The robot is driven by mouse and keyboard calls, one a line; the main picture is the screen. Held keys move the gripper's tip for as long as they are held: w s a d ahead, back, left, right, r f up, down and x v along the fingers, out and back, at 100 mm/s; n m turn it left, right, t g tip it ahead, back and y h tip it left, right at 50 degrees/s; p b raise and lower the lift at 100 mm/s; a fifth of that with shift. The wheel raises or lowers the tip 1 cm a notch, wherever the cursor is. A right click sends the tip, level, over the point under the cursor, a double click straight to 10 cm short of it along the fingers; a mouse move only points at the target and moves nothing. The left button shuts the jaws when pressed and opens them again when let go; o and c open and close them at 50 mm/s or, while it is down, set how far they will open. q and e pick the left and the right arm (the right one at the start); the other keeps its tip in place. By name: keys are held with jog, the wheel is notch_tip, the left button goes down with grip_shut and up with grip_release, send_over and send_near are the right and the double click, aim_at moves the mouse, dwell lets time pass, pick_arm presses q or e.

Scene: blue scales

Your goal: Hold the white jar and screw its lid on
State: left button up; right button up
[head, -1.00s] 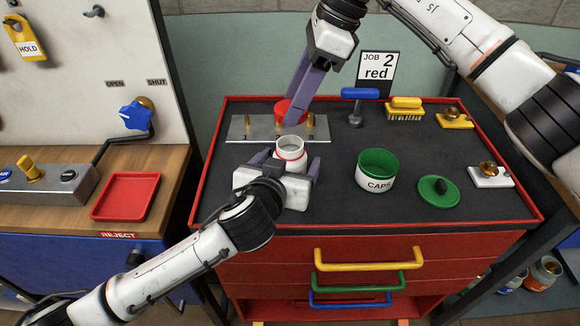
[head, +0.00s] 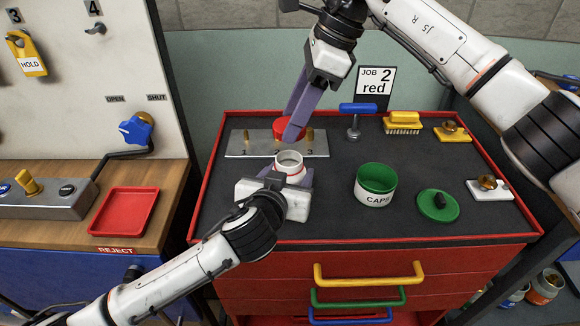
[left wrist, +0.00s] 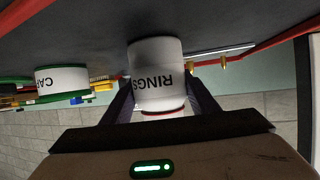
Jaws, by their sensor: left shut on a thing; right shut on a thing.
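The white jar (head: 289,165) is open-topped, with a red band near its rim. The left wrist view shows it upside down with a RINGS label (left wrist: 157,78). My left gripper (head: 288,178) is shut around the jar's sides from the front; I cannot tell whether its base touches the tray top. A red lid (head: 282,127) is behind the jar, at the metal plate with brass pegs (head: 250,145). My right gripper (head: 294,132) comes down from above and is shut on the red lid. Its fingers hide part of the lid, and I cannot tell whether it is clear of the plate.
A green-lined CAPS tub (head: 376,185) and a green lid (head: 438,205) lie to the right. A blue-handled tool (head: 358,110), a yellow brush (head: 403,122) and knobbed blocks stand behind. A red REJECT tray (head: 125,211) is on the left bench. The red cart rim surrounds the dark top.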

aim_at(289, 178)
jog(key=shift+f, duration=2.35)
jog(key=shift+f, duration=0.15)
jog(key=shift+f, duration=0.7)
jog(key=shift+f, duration=0.6)
